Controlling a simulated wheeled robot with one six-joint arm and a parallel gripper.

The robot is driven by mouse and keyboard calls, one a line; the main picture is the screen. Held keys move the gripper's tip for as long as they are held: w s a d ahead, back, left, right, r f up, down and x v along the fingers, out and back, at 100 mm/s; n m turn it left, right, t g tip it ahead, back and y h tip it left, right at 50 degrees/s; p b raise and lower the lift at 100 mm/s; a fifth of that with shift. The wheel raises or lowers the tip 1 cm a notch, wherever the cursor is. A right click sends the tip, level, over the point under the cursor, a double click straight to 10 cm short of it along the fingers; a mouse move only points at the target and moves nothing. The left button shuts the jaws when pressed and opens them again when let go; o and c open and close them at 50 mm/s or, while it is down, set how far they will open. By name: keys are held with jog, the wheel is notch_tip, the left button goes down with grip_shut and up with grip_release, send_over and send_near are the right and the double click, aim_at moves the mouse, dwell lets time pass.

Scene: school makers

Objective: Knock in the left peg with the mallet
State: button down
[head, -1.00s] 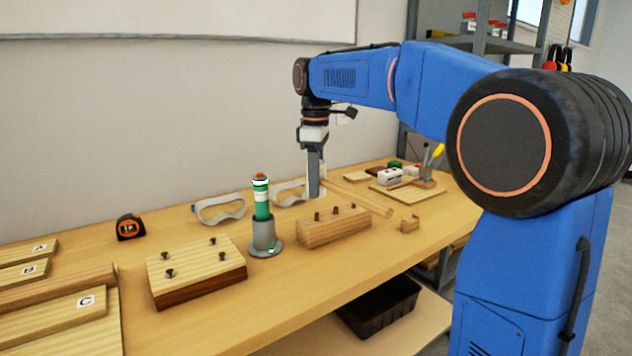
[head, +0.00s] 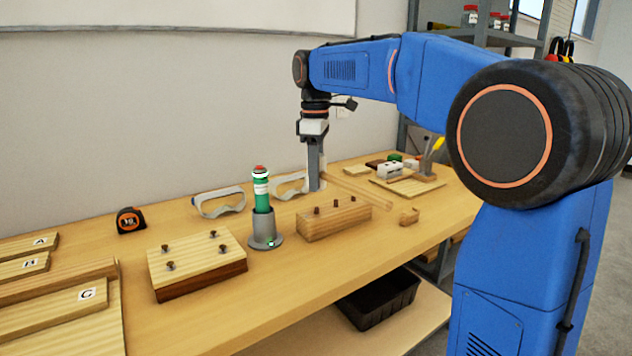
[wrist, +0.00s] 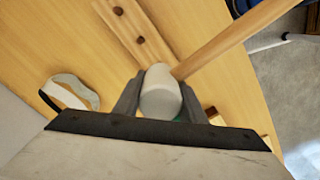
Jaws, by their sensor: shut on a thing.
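My gripper (head: 314,187) points down behind the wooden peg block (head: 350,222). It is shut on the mallet, whose pale rounded head (wrist: 160,95) sits between the fingers in the wrist view. Its wooden handle (wrist: 225,42) runs to the upper right there, and to the right behind the block in the head view (head: 365,192). The block carries three dark pegs in its top; the left peg (head: 316,211) stands upright. In the wrist view the block (wrist: 128,28) shows two pegs; the mallet hides its near end. The gripper appears apart from the block.
A green tube in a grey holder (head: 263,232) stands left of the block. Goggles (head: 220,203) lie behind it. A board with several screws (head: 195,262) is at the front left.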

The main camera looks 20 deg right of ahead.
aim_at(316, 207)
dwell(0.4)
jog(key=shift+f, duration=0.3)
dwell(0.6)
jog(key=shift+f, duration=0.1)
notch_tip(316, 207, down, 6)
jog(key=shift+r, duration=0.15)
notch_tip(316, 207, up, 5)
jog(key=shift+r, duration=0.1)
dwell(0.3)
dwell(0.4)
notch_tip(316, 207, down, 6)
jog(key=shift+r, duration=2.85)
